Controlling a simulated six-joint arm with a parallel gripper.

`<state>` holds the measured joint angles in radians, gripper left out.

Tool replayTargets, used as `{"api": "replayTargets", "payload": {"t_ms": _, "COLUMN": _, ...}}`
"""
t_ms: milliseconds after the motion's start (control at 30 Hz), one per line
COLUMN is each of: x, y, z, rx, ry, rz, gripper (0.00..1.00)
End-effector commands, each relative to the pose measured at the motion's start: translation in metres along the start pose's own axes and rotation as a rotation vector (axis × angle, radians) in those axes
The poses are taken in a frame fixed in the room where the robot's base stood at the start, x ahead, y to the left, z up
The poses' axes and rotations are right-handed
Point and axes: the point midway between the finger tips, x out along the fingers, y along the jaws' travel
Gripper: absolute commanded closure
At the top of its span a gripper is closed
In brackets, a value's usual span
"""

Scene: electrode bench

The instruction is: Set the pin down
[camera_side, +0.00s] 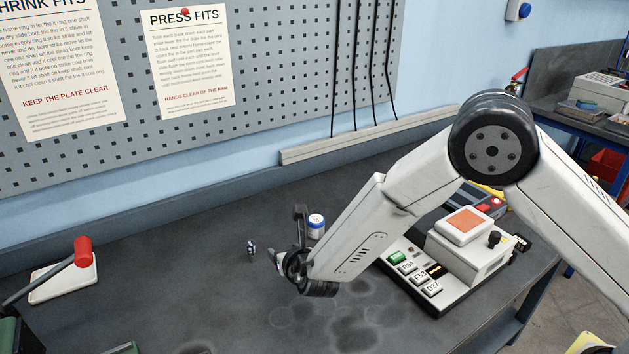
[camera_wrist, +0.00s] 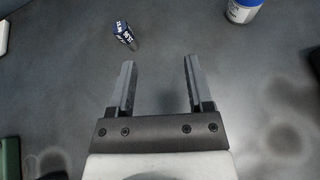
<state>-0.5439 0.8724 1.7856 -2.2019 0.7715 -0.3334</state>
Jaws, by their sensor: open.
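The pin is a small dark blue piece with white lettering. In the wrist view the pin (camera_wrist: 124,35) is on the dark bench, ahead of and a little left of my gripper (camera_wrist: 158,62). In the side view the pin (camera_side: 251,248) stands on the bench to the left of my gripper (camera_side: 275,257), apart from it. My gripper is open, with nothing between its two fingers. In the side view the fingers are partly hidden by the wrist.
A control box with an orange pad (camera_side: 467,226) sits to the right. A red-handled lever on a white base (camera_side: 66,282) is at the left. The bench between is mostly clear, with dark stains at front.

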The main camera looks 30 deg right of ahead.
Motion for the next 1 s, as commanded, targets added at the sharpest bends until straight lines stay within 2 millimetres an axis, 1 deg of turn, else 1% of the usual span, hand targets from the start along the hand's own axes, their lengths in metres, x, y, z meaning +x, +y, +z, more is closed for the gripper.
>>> {"api": "replayTargets", "payload": {"t_ms": 33, "x": -0.002, "y": -0.014, "z": 0.005, "rx": 0.053, "ry": 0.015, "rz": -0.042, "gripper": 0.34}}
{"api": "replayTargets", "payload": {"t_ms": 100, "x": -0.006, "y": -0.035, "z": 0.009, "rx": 0.139, "ry": 0.043, "rz": -0.107, "gripper": 0.34}}
{"api": "replayTargets", "payload": {"t_ms": 267, "x": -0.021, "y": -0.085, "z": 0.015, "rx": 0.365, "ry": 0.106, "rz": -0.27, "gripper": 0.34}}
{"api": "replayTargets", "payload": {"t_ms": 400, "x": -0.04, "y": -0.123, "z": 0.015, "rx": 0.575, "ry": 0.152, "rz": -0.407, "gripper": 0.34}}
{"api": "replayTargets", "payload": {"t_ms": 500, "x": -0.055, "y": -0.147, "z": 0.013, "rx": 0.73, "ry": 0.179, "rz": -0.501, "gripper": 0.34}}
{"api": "replayTargets", "payload": {"t_ms": 700, "x": -0.089, "y": -0.186, "z": 0.006, "rx": 1.048, "ry": 0.217, "rz": -0.678, "gripper": 0.34}}
{"api": "replayTargets", "payload": {"t_ms": 800, "x": -0.108, "y": -0.201, "z": 0.002, "rx": 1.213, "ry": 0.227, "rz": -0.762, "gripper": 0.34}}
{"api": "replayTargets", "payload": {"t_ms": 1000, "x": -0.143, "y": -0.222, "z": -0.007, "rx": 1.549, "ry": 0.231, "rz": -0.915, "gripper": 0.34}}
